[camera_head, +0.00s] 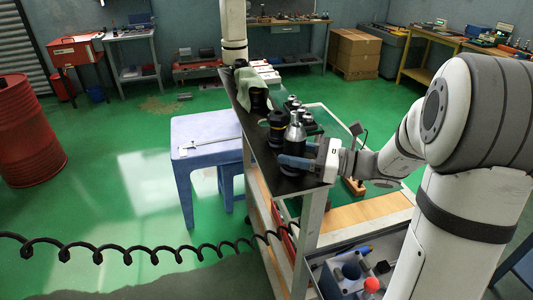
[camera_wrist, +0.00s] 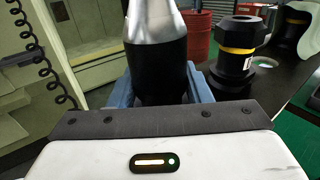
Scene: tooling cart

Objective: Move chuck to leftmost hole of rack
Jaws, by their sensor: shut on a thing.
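The chuck (camera_head: 295,135) has a silver tapered top and a black body, and it stands upright at the near end of the cart's black top. My gripper (camera_head: 290,160) has its blue fingers closed around the lower black body. In the wrist view the chuck (camera_wrist: 157,55) sits between the two blue fingers of my gripper (camera_wrist: 160,90). Its lower end is hidden, so I cannot tell whether it touches the surface. The rack is the black strip (camera_head: 262,157) along the cart top; a pale-rimmed hole (camera_wrist: 264,62) shows beside the yellow-ringed holder.
A black holder with a yellow ring (camera_head: 277,128) stands close behind the chuck; it also shows in the wrist view (camera_wrist: 238,50). Farther back is a black piece (camera_head: 259,101) under a green cloth (camera_head: 251,79). Several silver-topped tools (camera_head: 300,112) stand to the right. A blue table (camera_head: 205,130) is left.

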